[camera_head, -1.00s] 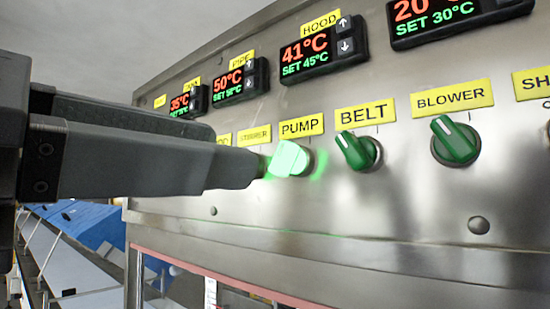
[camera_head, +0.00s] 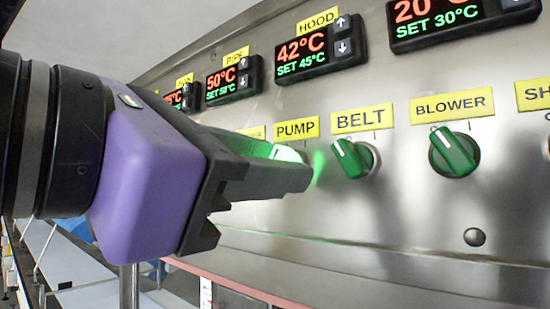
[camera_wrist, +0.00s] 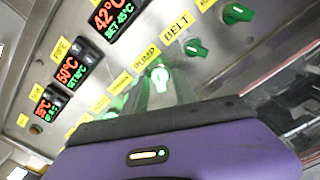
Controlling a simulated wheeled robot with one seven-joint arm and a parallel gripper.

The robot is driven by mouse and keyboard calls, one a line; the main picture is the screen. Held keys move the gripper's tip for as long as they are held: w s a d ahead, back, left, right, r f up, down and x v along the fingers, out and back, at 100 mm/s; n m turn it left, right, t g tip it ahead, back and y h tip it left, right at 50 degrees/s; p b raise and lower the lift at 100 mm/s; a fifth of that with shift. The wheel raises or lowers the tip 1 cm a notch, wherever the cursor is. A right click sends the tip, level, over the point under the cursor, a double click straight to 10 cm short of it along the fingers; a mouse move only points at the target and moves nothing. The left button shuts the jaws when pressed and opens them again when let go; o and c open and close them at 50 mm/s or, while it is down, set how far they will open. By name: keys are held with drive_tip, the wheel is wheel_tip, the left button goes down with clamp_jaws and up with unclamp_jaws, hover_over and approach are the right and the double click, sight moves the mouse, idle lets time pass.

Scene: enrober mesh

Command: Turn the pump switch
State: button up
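The pump switch (camera_head: 288,153) is a knob glowing bright green under the yellow PUMP label (camera_head: 297,129). It also shows in the wrist view (camera_wrist: 160,77). My gripper (camera_head: 290,162), on a purple wrist body, reaches in from the left with its fingertips at this knob. The near finger covers the knob's lower part in the head view. In the wrist view the knob shows between the two fingers, which stand apart. I cannot tell whether they press on it.
The green BELT knob (camera_head: 351,158) is close to the right of my fingertips. The BLOWER knob (camera_head: 454,151) is farther right. Temperature displays (camera_head: 321,46) run along the panel above. A round bolt head (camera_head: 474,237) sits low on the steel panel (camera_head: 400,230).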

clamp_jaws()
drive_tip(key=shift+n, duration=0.3)
drive_tip(key=n+b, duration=0.2)
drive_tip(key=n, duration=0.9)
drive_tip(key=shift+n, duration=0.3)
idle(0.5)
unclamp_jaws()
drive_tip(key=shift+s+b, duration=0.1)
drive_tip(key=shift+b, duration=0.2)
